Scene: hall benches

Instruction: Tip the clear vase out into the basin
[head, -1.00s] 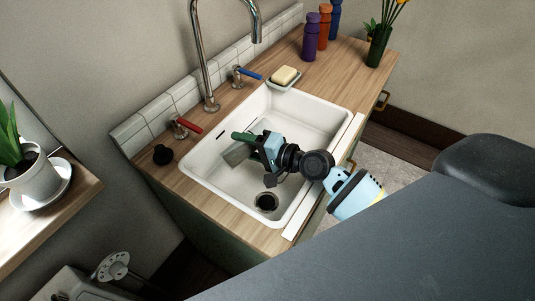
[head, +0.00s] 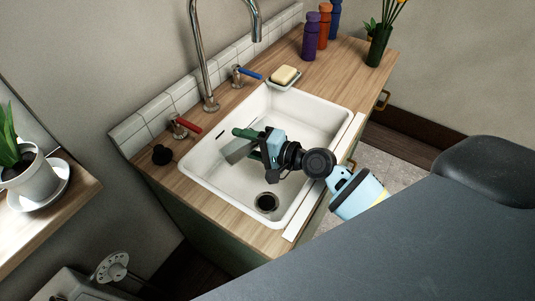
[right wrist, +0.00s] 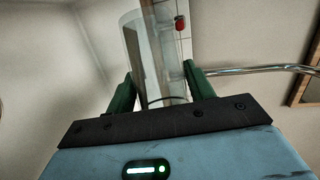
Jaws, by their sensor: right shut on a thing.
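The clear vase (head: 238,151) is held over the white basin (head: 212,176) in the head view. It looks greyish and lies well tilted, pointing left away from my gripper. My right gripper (head: 250,143) is shut on it, with the green fingers on either side. In the right wrist view the see-through vase (right wrist: 152,45) stands out between the two fingers (right wrist: 160,90). I cannot tell whether anything is inside it. No liquid shows in the basin, and the drain (head: 266,202) is in plain view. My left gripper is not in view.
The tall tap (head: 203,60) rises behind the basin, with red (head: 186,125) and blue (head: 248,73) handles beside it. A soap dish with yellow soap (head: 285,75) sits at the back rim. Several bottles (head: 310,37) and a flower vase (head: 378,46) stand farther right.

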